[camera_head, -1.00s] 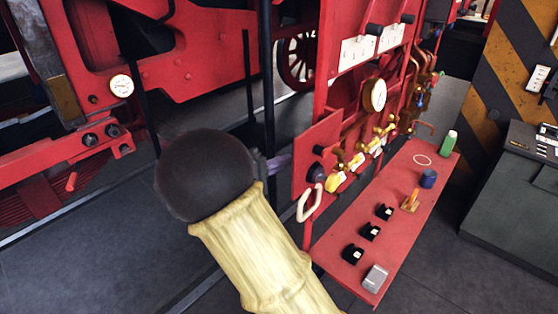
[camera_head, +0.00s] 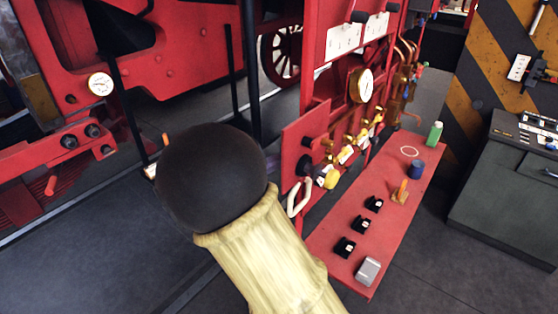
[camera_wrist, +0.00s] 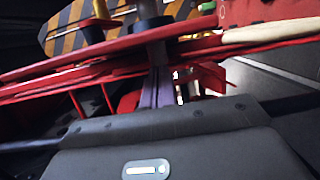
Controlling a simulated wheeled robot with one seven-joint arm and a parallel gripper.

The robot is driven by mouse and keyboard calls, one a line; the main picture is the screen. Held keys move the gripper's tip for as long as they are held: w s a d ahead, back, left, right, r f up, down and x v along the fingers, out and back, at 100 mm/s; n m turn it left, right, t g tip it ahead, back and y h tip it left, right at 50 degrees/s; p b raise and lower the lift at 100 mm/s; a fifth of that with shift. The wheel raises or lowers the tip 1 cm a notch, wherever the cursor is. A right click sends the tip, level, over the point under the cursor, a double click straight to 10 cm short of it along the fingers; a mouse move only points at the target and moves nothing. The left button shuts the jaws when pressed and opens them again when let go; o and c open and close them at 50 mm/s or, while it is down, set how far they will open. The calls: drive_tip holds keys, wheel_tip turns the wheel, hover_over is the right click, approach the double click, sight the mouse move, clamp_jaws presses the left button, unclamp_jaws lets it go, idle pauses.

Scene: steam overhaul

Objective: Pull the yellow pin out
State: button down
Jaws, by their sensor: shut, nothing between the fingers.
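A yellow knob-like part (camera_head: 331,179) sits low on the red panel (camera_head: 300,140), beside a dark round knob. It may be the yellow pin, but I cannot tell for sure. In the wrist view a yellow upright part (camera_wrist: 100,9) shows at the upper left, too cropped to name. My gripper (camera_wrist: 155,78) shows there as purple-grey fingers, closed together and empty, near a grey upright rod (camera_wrist: 153,35). I cannot tell whether they touch. In the head view my dark wrist ball and pale sleeve hide the gripper.
A cream handle (camera_head: 299,198) sticks out at the panel's lower left. A red shelf (camera_head: 330,232) carries black blocks, a grey box (camera_head: 367,270), a blue cup (camera_head: 416,169) and a green bottle (camera_head: 434,132). A dark cabinet (camera_head: 500,190) stands right. Floor is clear at lower left.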

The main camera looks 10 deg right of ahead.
drive_tip(key=s+a+b, duration=0.1)
drive_tip(key=a+b, duration=0.3)
drive_tip(key=a, duration=0.7)
drive_tip(key=shift+s+a, duration=0.25)
drive_tip(key=shift+f, duration=0.1)
